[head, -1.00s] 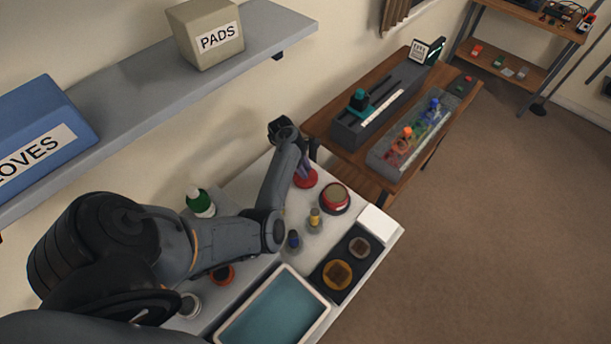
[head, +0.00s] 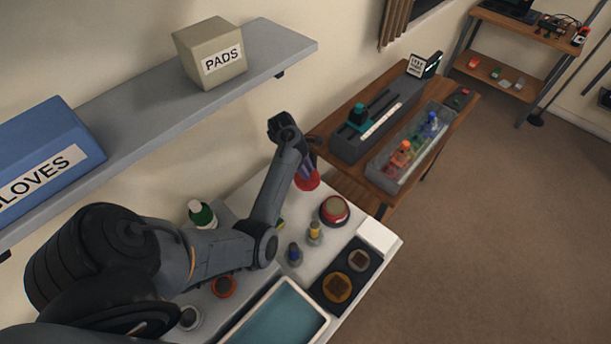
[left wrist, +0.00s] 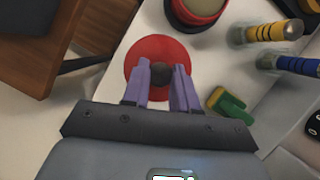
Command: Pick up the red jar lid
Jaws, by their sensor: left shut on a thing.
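The red jar lid (left wrist: 150,56) is a flat red disc with a dark round knob (left wrist: 181,71) in the middle. In the left wrist view it lies at the upper centre. In the head view the lid (head: 309,180) shows at the back corner of the white table, partly hidden by my gripper. My left gripper (left wrist: 168,78) has two purple fingers, one on each side of the knob, and is shut on it. I cannot tell whether the lid is clear of the table. My right gripper is not in view.
A red jar with a pale top (head: 334,210) stands close to the lid. A green block (left wrist: 229,104) lies beside my gripper.

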